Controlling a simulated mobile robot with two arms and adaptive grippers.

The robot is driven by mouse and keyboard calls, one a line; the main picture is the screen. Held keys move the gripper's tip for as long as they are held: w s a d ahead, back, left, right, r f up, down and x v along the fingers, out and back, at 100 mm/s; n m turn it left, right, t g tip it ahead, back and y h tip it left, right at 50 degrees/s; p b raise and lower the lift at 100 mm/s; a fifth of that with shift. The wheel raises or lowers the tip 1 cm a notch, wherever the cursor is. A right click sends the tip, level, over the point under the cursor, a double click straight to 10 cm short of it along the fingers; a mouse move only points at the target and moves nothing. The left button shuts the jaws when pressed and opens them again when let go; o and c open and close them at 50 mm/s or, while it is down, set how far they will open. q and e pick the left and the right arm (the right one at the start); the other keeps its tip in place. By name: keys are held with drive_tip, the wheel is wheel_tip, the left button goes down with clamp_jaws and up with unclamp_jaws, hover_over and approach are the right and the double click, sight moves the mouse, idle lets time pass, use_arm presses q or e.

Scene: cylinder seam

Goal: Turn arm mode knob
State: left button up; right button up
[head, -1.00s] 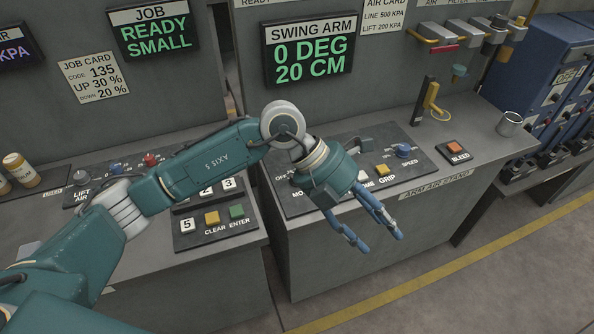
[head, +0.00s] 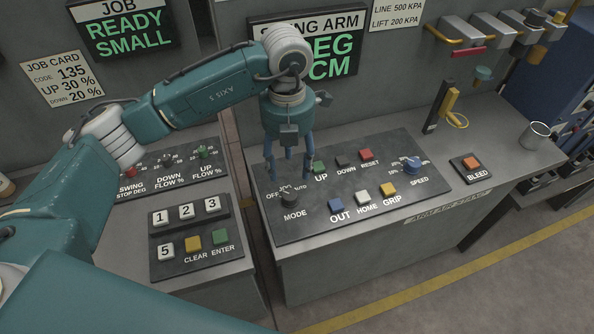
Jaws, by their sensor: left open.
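The arm mode knob (head: 289,201) is a dark round knob above the MODE label, at the left end of the black swing arm panel (head: 330,226). My left gripper (head: 289,178) points down just above and behind the knob in the picture, with its blue fingers apart and nothing between them. Whether a fingertip touches the knob cannot be told. The fingers partly cover the OFF, JOG and AUTO markings around the knob. My right gripper is not in view.
Buttons OUT (head: 336,205), HOME (head: 362,197) and GRIP (head: 388,190) and the SPEED knob (head: 412,165) lie right of the knob. UP, DOWN and RESET (head: 366,155) are behind. A keypad panel (head: 195,260) stands left. The swing arm display (head: 310,40) is partly hidden by my arm.

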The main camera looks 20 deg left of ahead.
sight(290, 194)
use_arm(q)
drive_tip(key=f+p, duration=0.1)
drive_tip(key=s+f+p, duration=0.1)
drive_tip(key=f, duration=0.1)
drive_tip(key=shift+f, duration=0.3)
wheel_tip(290, 194, down, 3)
drive_tip(key=shift+f+p, duration=0.1)
drive_tip(key=shift+p, duration=0.45)
drive_tip(key=shift+w+f+p, duration=0.25)
drive_tip(key=shift+f+p, duration=0.05)
drive_tip(key=shift+f, duration=1.45)
drive_tip(key=c, duration=1.1)
drive_tip(key=shift+c, duration=0.3)
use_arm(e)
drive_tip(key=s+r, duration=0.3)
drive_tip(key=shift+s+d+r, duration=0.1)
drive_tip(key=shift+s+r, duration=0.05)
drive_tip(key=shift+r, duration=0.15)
